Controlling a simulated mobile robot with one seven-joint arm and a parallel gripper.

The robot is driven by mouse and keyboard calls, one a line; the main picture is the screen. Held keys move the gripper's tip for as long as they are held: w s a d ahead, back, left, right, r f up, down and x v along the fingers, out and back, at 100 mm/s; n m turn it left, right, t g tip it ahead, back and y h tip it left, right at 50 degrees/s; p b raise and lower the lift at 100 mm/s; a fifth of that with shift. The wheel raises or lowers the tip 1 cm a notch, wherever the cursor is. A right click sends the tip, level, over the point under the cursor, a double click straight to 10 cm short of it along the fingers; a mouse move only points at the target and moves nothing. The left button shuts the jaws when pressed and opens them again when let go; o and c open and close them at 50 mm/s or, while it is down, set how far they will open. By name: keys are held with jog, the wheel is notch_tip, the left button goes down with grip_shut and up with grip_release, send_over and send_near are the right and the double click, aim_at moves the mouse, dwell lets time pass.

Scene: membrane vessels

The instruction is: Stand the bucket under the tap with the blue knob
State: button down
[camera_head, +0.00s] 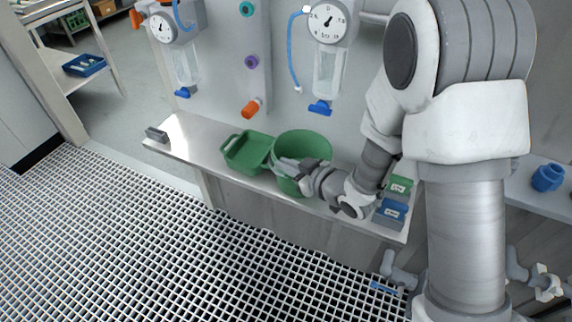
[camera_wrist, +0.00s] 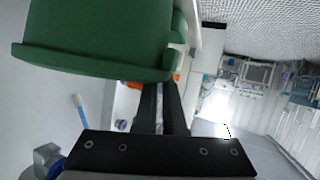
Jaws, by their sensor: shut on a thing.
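The round green bucket (camera_head: 312,145) is upright over the steel shelf, below and slightly left of the right-hand vessel. My gripper (camera_head: 283,165) is shut on its near-left side. In the wrist view the bucket (camera_wrist: 95,35) fills the upper left, and my gripper's dark fingers (camera_wrist: 163,90) meet its edge. Whether its base touches the shelf is hard to tell. A blue knob (camera_head: 320,107) sits at the bottom of the right vessel, above the bucket. Another blue knob (camera_head: 184,92) is under the left vessel.
A green rectangular basin (camera_head: 247,153) stands close left of the bucket on the shelf (camera_head: 185,135). Green (camera_head: 400,187) and blue (camera_head: 391,212) boxes stand at the shelf's right end. An orange knob (camera_head: 251,108) and a purple knob (camera_head: 251,62) are on the wall. The shelf's left part is mostly clear.

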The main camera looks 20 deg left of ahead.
jog(key=c, duration=1.4)
grip_release()
jog(key=shift+f, duration=0.1)
jog(key=shift+c, duration=0.2)
jog(key=o, duration=0.4)
jog(key=shift+o, duration=0.2)
jog(key=p+v, duration=0.4)
jog(key=v, duration=0.5)
jog(key=shift+d+r, duration=0.2)
jog(key=shift+r, duration=0.3)
